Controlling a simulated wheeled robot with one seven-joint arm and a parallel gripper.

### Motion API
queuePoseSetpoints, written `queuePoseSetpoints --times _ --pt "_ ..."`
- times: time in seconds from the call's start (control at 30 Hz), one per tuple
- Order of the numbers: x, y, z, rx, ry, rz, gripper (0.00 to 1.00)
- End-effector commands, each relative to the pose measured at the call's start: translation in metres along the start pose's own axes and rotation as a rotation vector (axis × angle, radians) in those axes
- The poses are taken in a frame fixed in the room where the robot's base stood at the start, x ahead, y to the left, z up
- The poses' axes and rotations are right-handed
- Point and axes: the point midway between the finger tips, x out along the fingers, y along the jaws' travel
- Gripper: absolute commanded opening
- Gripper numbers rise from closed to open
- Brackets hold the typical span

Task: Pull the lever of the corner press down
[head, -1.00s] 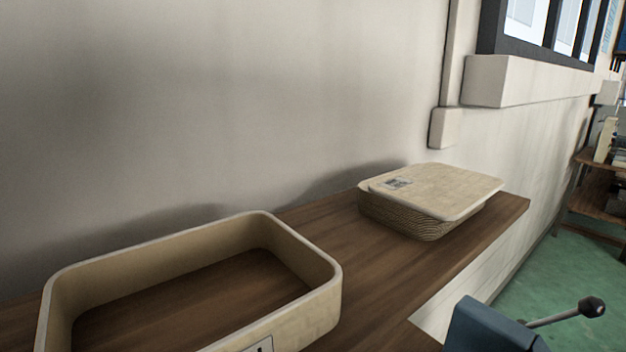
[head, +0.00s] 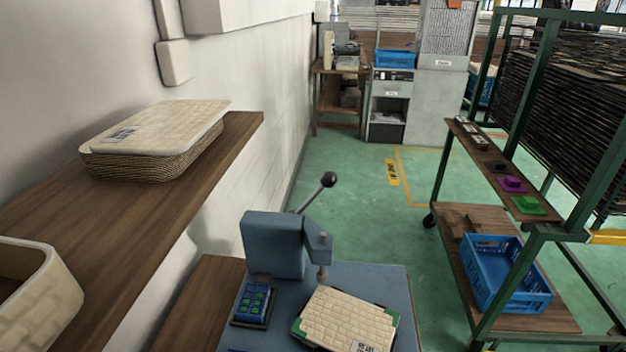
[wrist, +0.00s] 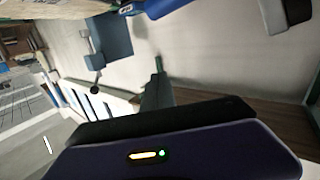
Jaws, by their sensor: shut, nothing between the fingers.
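The corner press (head: 273,245) is a blue-grey block with a plunger on a blue-grey base in the lower middle of the head view. Its lever (head: 312,198) is a thin grey rod that slants up and to the right to a black ball knob (head: 329,180). A cream woven panel (head: 348,318) lies under the plunger. In the wrist view the press (wrist: 112,36) and the dark knob (wrist: 95,90) show at upper left. My gripper (wrist: 158,66) is shut and empty, apart from the lever in that picture. The head view does not show it.
A blue and green button box (head: 254,302) sits left of the panel. A wooden shelf (head: 150,235) along the wall holds a stack of panels (head: 155,140) and a tray frame (head: 50,290). A green rack (head: 448,180) with a blue crate (head: 505,275) stands right. Green floor lies between.

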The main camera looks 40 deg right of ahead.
Motion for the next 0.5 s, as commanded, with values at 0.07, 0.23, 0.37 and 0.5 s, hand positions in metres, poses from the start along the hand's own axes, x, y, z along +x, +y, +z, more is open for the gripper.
queuePoseSetpoints --times 0.07,0.23,0.37,0.5 --pt "0.029 -0.002 -0.013 -0.063 0.048 -0.005 0.0" --pt "0.087 -0.001 -0.032 -0.23 0.098 0.013 0.0" --pt "0.132 0.008 -0.049 -0.375 0.111 0.063 0.0" --pt "0.179 0.025 -0.073 -0.535 0.1 0.156 0.0"
